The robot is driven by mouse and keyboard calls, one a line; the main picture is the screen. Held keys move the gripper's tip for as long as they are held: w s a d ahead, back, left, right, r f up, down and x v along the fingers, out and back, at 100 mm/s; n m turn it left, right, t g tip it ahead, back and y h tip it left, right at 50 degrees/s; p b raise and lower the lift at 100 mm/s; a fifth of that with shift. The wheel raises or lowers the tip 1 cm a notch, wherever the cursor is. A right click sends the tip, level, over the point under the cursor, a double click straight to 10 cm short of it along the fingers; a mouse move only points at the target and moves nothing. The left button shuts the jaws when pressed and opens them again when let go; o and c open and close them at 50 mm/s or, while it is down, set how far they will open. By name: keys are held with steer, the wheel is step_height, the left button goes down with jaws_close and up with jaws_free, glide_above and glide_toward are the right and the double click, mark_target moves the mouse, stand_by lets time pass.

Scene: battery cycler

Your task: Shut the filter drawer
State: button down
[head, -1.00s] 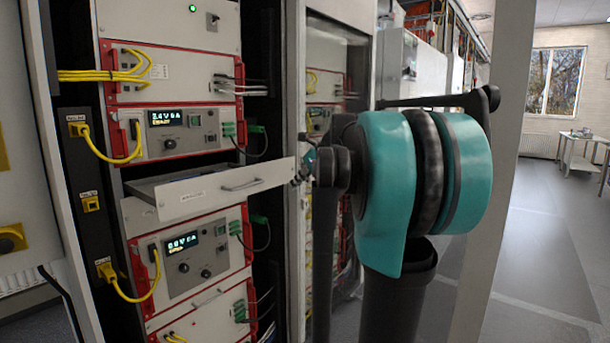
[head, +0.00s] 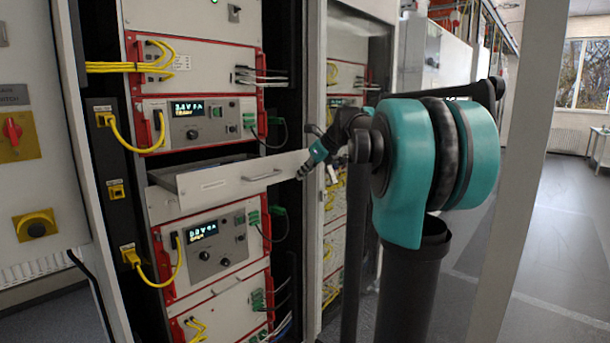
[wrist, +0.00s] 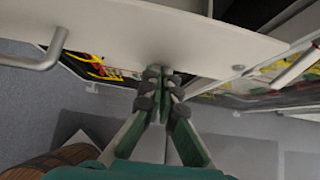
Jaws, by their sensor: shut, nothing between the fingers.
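The filter drawer (head: 215,184) is a pale, shallow drawer standing out of the rack between two instrument units. Its front has a bar handle (head: 263,177), and its open top shows a dark inside. My gripper (head: 303,174) is at the right end of the drawer front in the head view. In the wrist view the fingers (wrist: 162,76) are together and empty, with their tips at the lower edge of the pale drawer front (wrist: 150,30). Whether they touch it I cannot tell. The handle (wrist: 48,52) is left of the fingers, apart from them.
Yellow cables (head: 178,262) hang in front of the rack units above and below the drawer. A glass rack door (head: 345,150) stands behind my arm. A pale post (head: 520,160) rises at the right. Open floor (head: 560,240) lies beyond it.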

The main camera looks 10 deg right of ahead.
steer(key=w+a, duration=0.5)
steer(key=w, duration=0.2)
steer(key=w+a, duration=0.5)
steer(key=w, duration=0.2)
steer(key=w+a, duration=0.5)
steer(key=w, duration=0.2)
steer(key=shift+w+a, duration=0.25)
steer(key=shift+a, duration=0.1)
steer(key=shift+w+a+r, duration=0.1)
steer(key=shift+w+a, duration=0.05)
steer(key=shift+w, duration=0.1)
